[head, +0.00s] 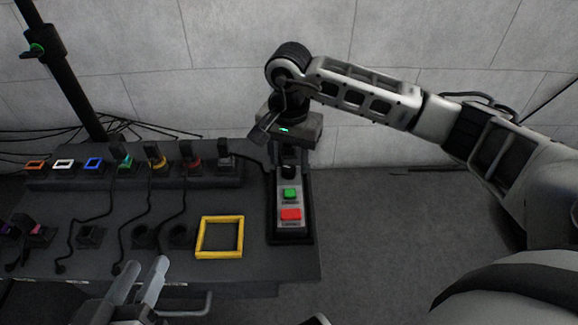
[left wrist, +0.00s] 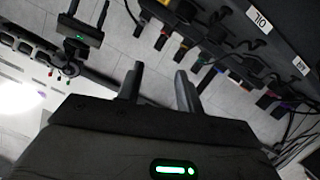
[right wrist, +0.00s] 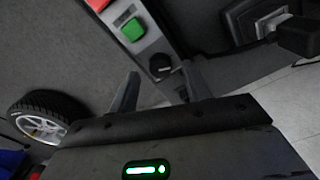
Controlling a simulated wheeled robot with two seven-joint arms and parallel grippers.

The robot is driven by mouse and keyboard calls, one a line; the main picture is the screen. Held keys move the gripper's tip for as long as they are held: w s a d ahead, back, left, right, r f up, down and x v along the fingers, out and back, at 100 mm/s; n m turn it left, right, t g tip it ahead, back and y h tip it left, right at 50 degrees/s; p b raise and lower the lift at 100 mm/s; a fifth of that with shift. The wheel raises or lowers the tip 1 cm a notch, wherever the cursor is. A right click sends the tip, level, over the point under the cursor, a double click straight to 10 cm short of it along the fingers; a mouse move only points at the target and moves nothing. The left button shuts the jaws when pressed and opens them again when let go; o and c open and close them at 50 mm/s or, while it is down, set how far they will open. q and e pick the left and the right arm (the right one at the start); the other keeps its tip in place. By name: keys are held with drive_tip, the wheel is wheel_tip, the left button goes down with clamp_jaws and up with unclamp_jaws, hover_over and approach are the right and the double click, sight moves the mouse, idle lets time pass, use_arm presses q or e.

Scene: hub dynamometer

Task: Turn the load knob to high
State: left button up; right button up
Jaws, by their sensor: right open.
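The load knob appears as a small black round knob (head: 289,172) on the grey control panel (head: 290,203), above a green button (head: 290,193) and a red button (head: 291,214). In the right wrist view the knob (right wrist: 160,66) lies just beyond and between my fingertips; its pointer direction is too small to tell. My right gripper (head: 288,154) is open and points down over the panel's far end, partly covering the knob's surroundings; its fingers also show in the right wrist view (right wrist: 157,82). I cannot tell whether they touch the knob. My left gripper (head: 148,268) is open and empty at the bench's front.
A yellow square frame (head: 220,237) lies on the dark bench left of the panel. Several plugs with cables and coloured sockets line the bench's back ledge (head: 135,181). A black post (head: 62,70) stands at far left. A wheel (right wrist: 45,118) shows in the right wrist view.

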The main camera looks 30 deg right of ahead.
drive_tip(key=shift+f, duration=0.8)
use_arm(q)
drive_tip(key=shift+d+r, duration=0.1)
use_arm(e)
drive_tip(key=shift+f, duration=0.1)
use_arm(q)
drive_tip(key=shift+r, duration=0.1)
use_arm(e)
drive_tip(key=shift+c, duration=0.2)
drive_tip(key=c, duration=1)
use_arm(q)
drive_tip(key=shift+r, duration=0.1)
use_arm(e)
drive_tip(key=shift+o, duration=0.2)
